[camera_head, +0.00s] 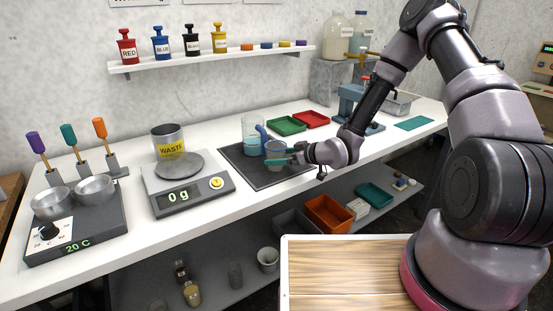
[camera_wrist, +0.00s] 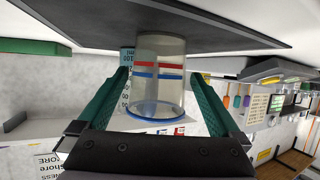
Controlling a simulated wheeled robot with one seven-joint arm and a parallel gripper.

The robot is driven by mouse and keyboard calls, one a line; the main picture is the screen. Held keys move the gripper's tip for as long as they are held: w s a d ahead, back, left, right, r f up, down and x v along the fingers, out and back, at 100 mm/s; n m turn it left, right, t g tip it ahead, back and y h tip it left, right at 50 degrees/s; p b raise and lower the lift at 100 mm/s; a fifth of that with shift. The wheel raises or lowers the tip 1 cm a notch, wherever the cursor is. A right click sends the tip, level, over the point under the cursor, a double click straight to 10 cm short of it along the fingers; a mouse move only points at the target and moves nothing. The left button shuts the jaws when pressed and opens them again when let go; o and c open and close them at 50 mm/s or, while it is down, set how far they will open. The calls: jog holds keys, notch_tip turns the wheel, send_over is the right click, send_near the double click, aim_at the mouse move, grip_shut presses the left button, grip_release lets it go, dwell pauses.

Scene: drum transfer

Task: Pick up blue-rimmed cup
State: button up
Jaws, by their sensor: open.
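The blue-rimmed cup (camera_wrist: 160,90) is clear, with a red band and a blue band around its wall. It stands on a dark mat (camera_head: 240,162) on the white bench. In the wrist view the picture is inverted, so its blue rim shows at the bottom. My gripper (camera_wrist: 162,76) is open, with one green finger on each side of the cup. I cannot tell whether either finger touches it. In the head view my gripper (camera_head: 277,157) is at the cup (camera_head: 276,168), partly hiding it.
A larger beaker (camera_head: 252,147) with bluish liquid stands close behind the cup, near a blue curved part. Green (camera_head: 286,125) and red (camera_head: 311,119) trays lie behind right.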

jog(key=x, duration=0.4)
jog(key=shift+w+a+r, duration=0.15)
jog(key=shift+w+a, duration=0.15)
jog(key=shift+w, duration=0.1)
jog(key=c, duration=1.1)
jog(key=shift+r, duration=0.15)
